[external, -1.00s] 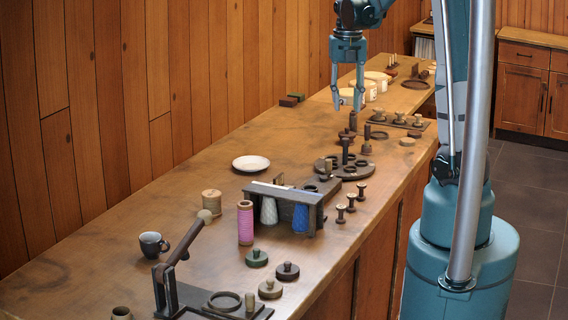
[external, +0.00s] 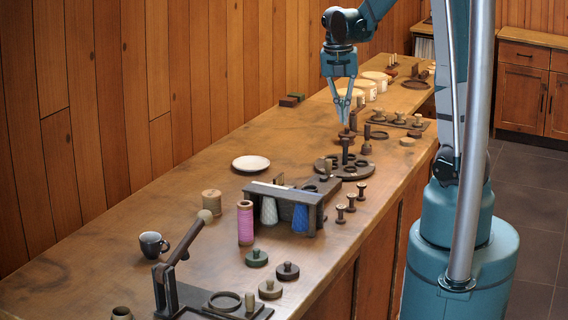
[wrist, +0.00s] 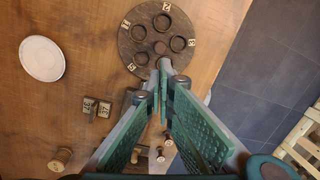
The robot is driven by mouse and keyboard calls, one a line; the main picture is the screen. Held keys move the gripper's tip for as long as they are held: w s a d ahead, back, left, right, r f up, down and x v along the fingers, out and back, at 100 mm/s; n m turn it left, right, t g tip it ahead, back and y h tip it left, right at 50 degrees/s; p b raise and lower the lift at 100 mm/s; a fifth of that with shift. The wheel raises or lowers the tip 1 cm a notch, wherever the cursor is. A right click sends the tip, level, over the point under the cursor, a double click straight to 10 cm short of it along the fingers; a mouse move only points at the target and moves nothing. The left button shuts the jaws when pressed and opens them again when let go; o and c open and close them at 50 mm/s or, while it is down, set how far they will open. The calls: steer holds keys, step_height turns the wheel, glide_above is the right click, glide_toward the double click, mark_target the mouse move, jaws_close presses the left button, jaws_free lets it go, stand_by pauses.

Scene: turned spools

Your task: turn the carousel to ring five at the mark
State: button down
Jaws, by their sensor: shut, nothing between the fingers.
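I cannot make out the mark. My gripper (external: 343,122) is shut and empty, fingers pointing down, above the carousel near the top of the post. In the wrist view its fingertips (wrist: 163,62) overlap the disc's lower edge.
A dark rack (external: 285,197) with white and blue spools stands in front of the carousel. Small spools (external: 350,202) stand at its right, near the bench edge. A white plate (external: 251,163) lies to the left. A spool board (external: 400,122) lies behind.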

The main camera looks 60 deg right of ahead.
mark_target(364, 172)
steer(key=s+a+f+m+h, duration=0.2)
steer(key=a+f+m, duration=0.3)
steer(key=a, duration=0.3)
steer(key=shift+s+f+m+h, duration=0.35)
steer(key=shift+m+h, duration=0.25)
steer(key=shift+m, duration=0.1)
steer(key=shift+f, duration=0.1)
steer(key=shift+s+b+x, duration=0.2)
steer(key=shift+b+x, duration=0.55)
steer(key=shift+x, duration=4.1)
steer(key=shift+s+d+n+b, duration=0.45)
steer(key=shift+s+n, duration=0.25)
steer(key=shift+n, duration=0.3)
steer(key=shift+s+d+n+t, duration=0.3)
steer(key=shift+s+n, duration=0.1)
steer(key=shift+n, duration=0.1)
steer(key=shift+s+d+b, duration=0.75)
steer(key=shift+d, duration=0.2)
